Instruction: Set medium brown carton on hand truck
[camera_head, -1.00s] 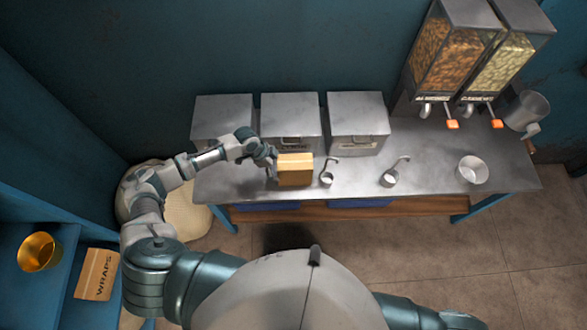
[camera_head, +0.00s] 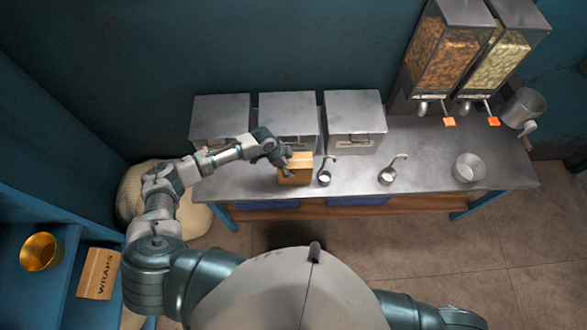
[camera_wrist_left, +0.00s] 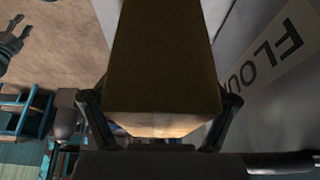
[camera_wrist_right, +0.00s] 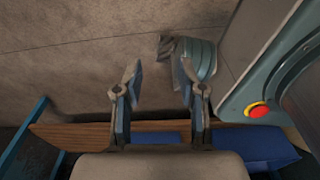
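A brown carton (camera_head: 298,176) stands on the metal table, in front of the middle metal bin. My left gripper (camera_head: 280,156) is at the carton, over its left and upper side. In the left wrist view the carton (camera_wrist_left: 165,60) fills the space between the fingers (camera_wrist_left: 162,105), one finger along each side. Whether the fingers press on it cannot be told. My right gripper (camera_wrist_right: 157,78) is open and empty, above the floor near the table's lower shelf. No hand truck is recognisable in these views.
Metal bins (camera_head: 354,110) line the table's back. Two scoops (camera_head: 388,176) and a metal bowl (camera_head: 468,168) stand right of the carton. Dispensers (camera_head: 445,50) stand at the right. A WRAPS box (camera_head: 98,273) and gold pot (camera_head: 40,251) sit on the left shelf. Floor at front right is clear.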

